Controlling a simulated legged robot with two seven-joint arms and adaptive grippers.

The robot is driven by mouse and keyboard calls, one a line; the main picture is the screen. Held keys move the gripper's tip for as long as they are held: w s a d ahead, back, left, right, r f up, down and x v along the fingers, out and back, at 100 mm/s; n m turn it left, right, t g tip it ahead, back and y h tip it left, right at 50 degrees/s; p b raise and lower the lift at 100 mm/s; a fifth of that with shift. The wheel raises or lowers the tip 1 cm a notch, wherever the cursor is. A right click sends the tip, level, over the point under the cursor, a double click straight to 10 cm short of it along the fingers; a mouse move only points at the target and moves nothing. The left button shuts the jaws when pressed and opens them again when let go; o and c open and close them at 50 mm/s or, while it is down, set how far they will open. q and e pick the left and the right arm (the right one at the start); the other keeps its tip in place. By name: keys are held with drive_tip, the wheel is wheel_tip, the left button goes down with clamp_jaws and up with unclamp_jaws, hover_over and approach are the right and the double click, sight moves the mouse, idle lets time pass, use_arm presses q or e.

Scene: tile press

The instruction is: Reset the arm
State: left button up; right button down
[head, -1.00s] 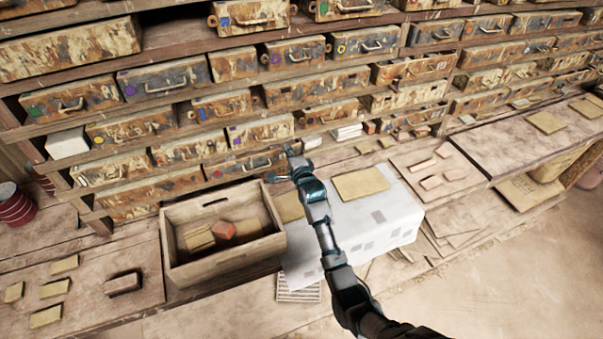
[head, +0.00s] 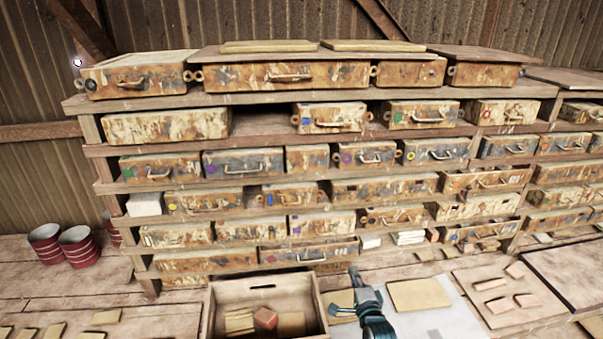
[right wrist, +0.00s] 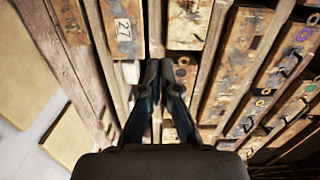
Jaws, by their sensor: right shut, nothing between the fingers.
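My right gripper (head: 354,272) comes in from the bottom of the head view, just right of the wooden crate and in front of the lowest drawers. In the right wrist view its two fingers (right wrist: 160,66) are together, with nothing between them. They point toward the rusty drawers (right wrist: 200,25) of the rack. Whether the fingertips touch anything cannot be told. My left gripper does not show in any view.
A wooden crate (head: 216,300) holding several blocks stands at the bottom centre. The shelf rack (head: 110,150) of metal drawers fills the back. Red buckets (head: 80,246) stand at the left. A tan tile (head: 420,295) lies right of my gripper; small bricks (head: 490,284) lie farther right.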

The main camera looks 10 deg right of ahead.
drive_tip(key=s+a+f+n+g, duration=0.1)
drive_tip(key=s+f+n+g, duration=0.7)
drive_tip(key=s+f, duration=0.9)
drive_tip(key=s+f+n+g, duration=0.2)
drive_tip(key=s+f+n, duration=0.15)
drive_tip(key=s, duration=0.45)
drive_tip(key=s+f+n+g, duration=0.2)
drive_tip(key=s+f+n, duration=0.15)
drive_tip(key=s, duration=0.55)
drive_tip(key=s+f+n+g, duration=0.2)
drive_tip(key=s+n, duration=0.2)
drive_tip(key=s, duration=0.4)
wheel_tip(320, 180, down, 27)
drive_tip(key=s+g, duration=0.1)
drive_tip(key=s, duration=0.1)
drive_tip(key=s+d+f+g+h, duration=0.1)
drive_tip(key=s+d+f, duration=0.2)
drive_tip(key=s+f, duration=1.1)
drive_tip(key=s, duration=0.3)
drive_tip(key=shift+f+g, duration=0.3)
